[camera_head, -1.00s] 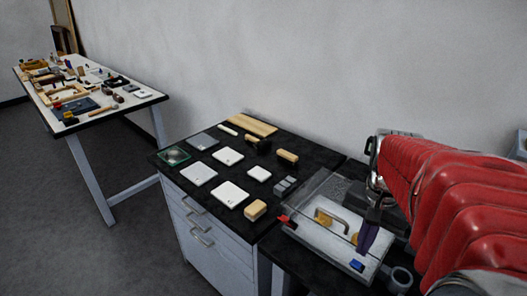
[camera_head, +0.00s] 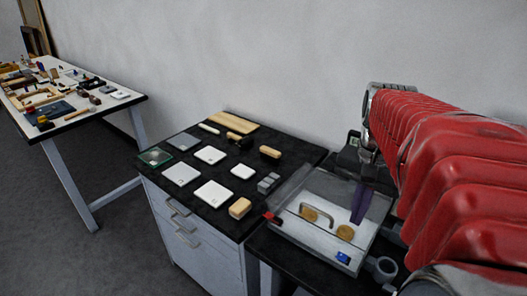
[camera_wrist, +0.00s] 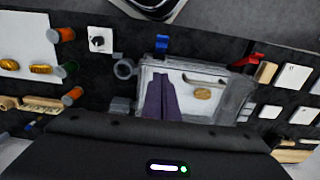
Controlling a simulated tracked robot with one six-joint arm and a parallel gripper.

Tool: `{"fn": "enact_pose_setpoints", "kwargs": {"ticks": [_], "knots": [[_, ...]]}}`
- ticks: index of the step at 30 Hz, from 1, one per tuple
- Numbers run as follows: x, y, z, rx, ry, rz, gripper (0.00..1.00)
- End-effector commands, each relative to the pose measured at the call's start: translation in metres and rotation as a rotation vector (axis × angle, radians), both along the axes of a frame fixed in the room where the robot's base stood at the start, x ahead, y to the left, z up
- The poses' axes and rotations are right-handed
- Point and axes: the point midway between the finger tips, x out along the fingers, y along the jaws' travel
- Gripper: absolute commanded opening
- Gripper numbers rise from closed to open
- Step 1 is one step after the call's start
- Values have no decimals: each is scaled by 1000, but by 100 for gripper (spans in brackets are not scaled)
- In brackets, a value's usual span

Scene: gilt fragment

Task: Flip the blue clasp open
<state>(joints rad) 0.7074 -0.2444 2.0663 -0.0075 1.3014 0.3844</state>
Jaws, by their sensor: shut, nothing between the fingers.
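The blue clasp (camera_head: 343,257) is on the near edge of a pale, flat case (camera_head: 316,249), at its right part. In the wrist view the clasp (camera_wrist: 162,43) sticks out past the case's edge. I cannot tell whether it is latched or flipped. The case bears a curved handle and round gold-coloured pieces. A red clasp (camera_head: 272,218) is at its left corner. My gripper (camera_head: 357,220), with purple fingers, is shut and empty. It hangs over the right part of the case, apart from the blue clasp. The fingers (camera_wrist: 160,88) hide some of the case in the wrist view.
A grey cylinder (camera_head: 383,268) stands close to the case's right side. A black-topped cabinet on the left holds white tiles (camera_head: 214,194), a wooden block (camera_head: 240,208) and grey blocks (camera_head: 268,183). A cluttered table stands farther left. The wall is behind.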

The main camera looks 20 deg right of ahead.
Motion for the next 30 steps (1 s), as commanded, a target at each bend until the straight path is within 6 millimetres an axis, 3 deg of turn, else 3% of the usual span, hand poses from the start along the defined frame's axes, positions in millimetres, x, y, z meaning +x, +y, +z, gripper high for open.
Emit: {"fn": "enact_pose_setpoints", "kwargs": {"ticks": [6, 12, 24, 30], "knots": [[-5, 12, 33, -2, -2, 4, 0], [-8, 17, 48, 0, 0, 4, 0], [-7, 19, 48, -1, -2, 12, 0], [1, 40, 43, -28, -36, 112, 0]]}}
